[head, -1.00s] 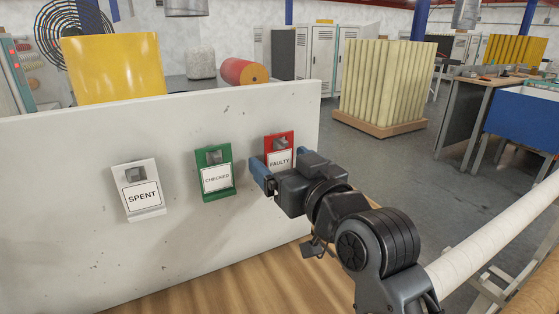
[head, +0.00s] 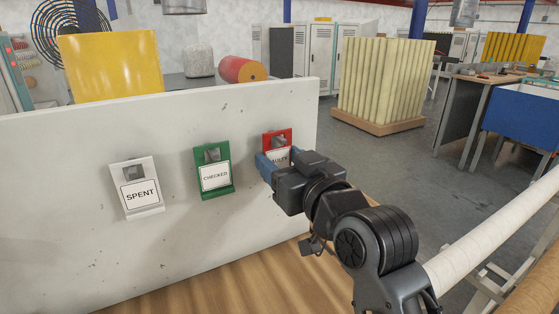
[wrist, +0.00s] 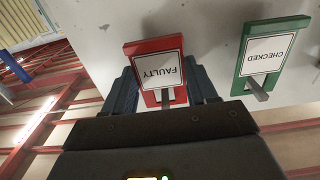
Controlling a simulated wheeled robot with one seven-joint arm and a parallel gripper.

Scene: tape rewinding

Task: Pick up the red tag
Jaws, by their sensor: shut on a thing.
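The red tag (head: 278,136) labelled FAULTY is at the right end of the white board (head: 80,240), apparently still against it. In the wrist view the red tag (wrist: 132,48) appears upside down between my gripper's two blue fingers. My gripper (head: 272,166) is shut on the tag's sides. In the head view the fingers hide the tag's lower part. I cannot tell whether the tag has come off its metal hook.
A green CHECKED tag (head: 213,172) hangs close to the left of the red tag, and a white SPENT tag (head: 137,188) hangs farther left. A wooden surface (head: 220,285) lies below the board. Open floor is to the right.

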